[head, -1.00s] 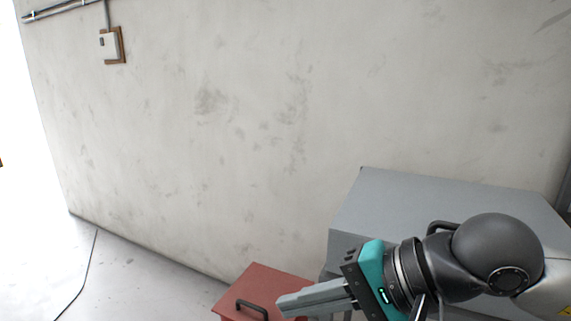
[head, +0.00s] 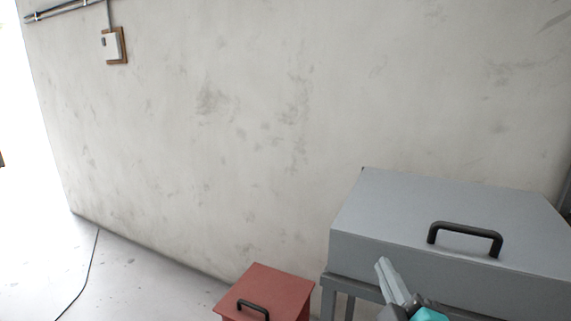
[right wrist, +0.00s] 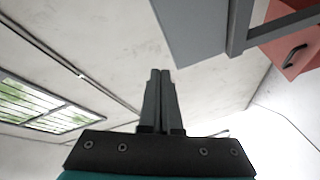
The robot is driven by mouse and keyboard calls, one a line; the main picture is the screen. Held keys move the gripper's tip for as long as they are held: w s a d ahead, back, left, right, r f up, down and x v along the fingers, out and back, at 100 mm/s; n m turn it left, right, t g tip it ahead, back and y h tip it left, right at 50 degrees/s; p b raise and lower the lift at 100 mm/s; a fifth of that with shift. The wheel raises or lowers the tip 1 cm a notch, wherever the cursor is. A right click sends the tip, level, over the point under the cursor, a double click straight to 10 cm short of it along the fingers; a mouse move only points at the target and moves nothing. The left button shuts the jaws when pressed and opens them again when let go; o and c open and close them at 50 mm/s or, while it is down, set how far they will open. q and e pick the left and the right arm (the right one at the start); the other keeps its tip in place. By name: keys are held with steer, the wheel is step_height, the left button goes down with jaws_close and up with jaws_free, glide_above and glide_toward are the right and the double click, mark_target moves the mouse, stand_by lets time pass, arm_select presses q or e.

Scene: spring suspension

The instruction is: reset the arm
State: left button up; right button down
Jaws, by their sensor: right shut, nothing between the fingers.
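My right gripper (head: 388,272) shows at the bottom right of the head view, in front of the grey box's lower front. Its grey fingers point up and are together with nothing between them. In the right wrist view the shut fingers (right wrist: 159,90) point up the picture toward the bare wall. Most of my right arm is out of the head view. My left gripper is not in view.
A grey box (head: 400,210) with a black handle (head: 465,237) rests on a grey stand (head: 345,287). A red box (head: 280,288) with a black handle stands lower, to its left. A wall switch (head: 112,45) and a dark floor cable (head: 90,270) are at left. The floor at left is otherwise clear.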

steer(key=s+d+f+m+g, duration=0.1)
steer(key=s+f+m+g, duration=0.25)
steer(key=f, duration=0.55)
steer(key=s+d+f+m+g, duration=0.1)
steer(key=s+f+m+g, duration=0.3)
steer(key=f, duration=0.5)
steer(key=s+a+f+m+g, duration=0.25)
steer(key=s+f+g, duration=0.5)
steer(key=s, duration=0.65)
step_height(320, 180, down, 21)
steer(key=d, duration=0.2)
steer(key=s+d+f, duration=0.2)
steer(key=s+f, duration=0.4)
steer(key=f, duration=0.1)
steer(key=s+d+f, duration=0.3)
steer(key=s+f, duration=0.2)
steer(key=f, duration=0.2)
steer(key=shift+s+f+g, duration=0.25)
steer(key=shift+s+g, duration=0.15)
